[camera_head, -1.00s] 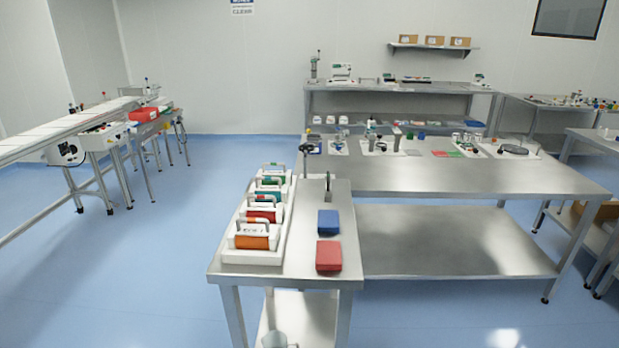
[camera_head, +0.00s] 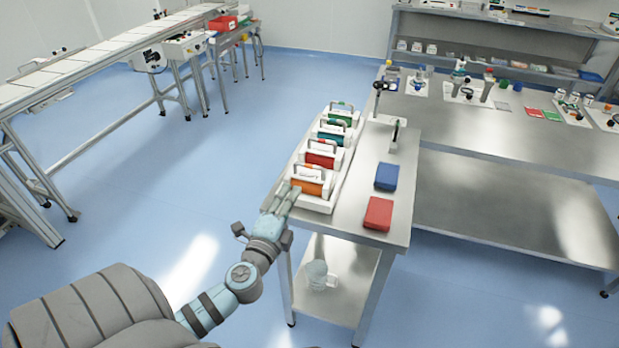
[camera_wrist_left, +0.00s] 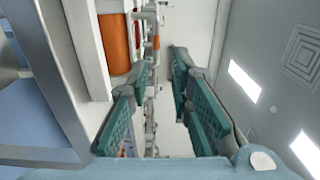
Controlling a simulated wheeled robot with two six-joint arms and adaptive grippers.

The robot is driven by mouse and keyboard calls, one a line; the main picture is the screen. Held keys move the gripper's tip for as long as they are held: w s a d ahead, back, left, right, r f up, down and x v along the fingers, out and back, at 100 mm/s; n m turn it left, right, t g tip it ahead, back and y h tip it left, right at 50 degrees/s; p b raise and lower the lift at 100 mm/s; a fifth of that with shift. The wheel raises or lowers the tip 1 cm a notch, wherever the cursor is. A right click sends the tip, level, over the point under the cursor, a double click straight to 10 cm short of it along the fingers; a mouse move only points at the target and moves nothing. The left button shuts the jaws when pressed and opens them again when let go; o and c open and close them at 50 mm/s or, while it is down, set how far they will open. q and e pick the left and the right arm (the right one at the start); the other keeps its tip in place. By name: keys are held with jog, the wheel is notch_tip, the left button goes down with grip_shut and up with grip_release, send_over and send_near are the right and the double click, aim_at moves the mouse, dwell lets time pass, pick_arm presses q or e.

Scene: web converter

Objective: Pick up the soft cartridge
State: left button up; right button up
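Several cartridges with white ends and grey handles stand in a row in a white tray (camera_head: 283,188) on a steel cart: orange (camera_head: 308,183), red (camera_head: 320,160), teal (camera_head: 331,136) and green (camera_head: 341,116). Their labels are too small to read, so I cannot tell which is the soft one. My left gripper (camera_head: 283,201) is beside the near left end of the tray, close to the orange cartridge. In the left wrist view its teal fingers (camera_wrist_left: 161,80) are apart with nothing between them, and the orange cartridge (camera_wrist_left: 115,45) is at upper left. My right gripper is not in view.
A blue block (camera_head: 387,177) and a red block (camera_head: 378,214) lie on the cart top (camera_head: 352,212) right of the tray. A clear jug (camera_head: 318,275) stands on its lower shelf. A long steel table (camera_head: 500,135) adjoins at right. Floor left of the cart is clear.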

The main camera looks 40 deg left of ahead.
aim_at(308, 167)
pick_arm(q)
jog(key=x, duration=1.4)
jog(key=shift+d+f, duration=0.1)
jog(key=shift+f, duration=0.25)
jog(key=shift+s, duration=0.1)
grip_shut()
jog(key=shift+r, duration=0.1)
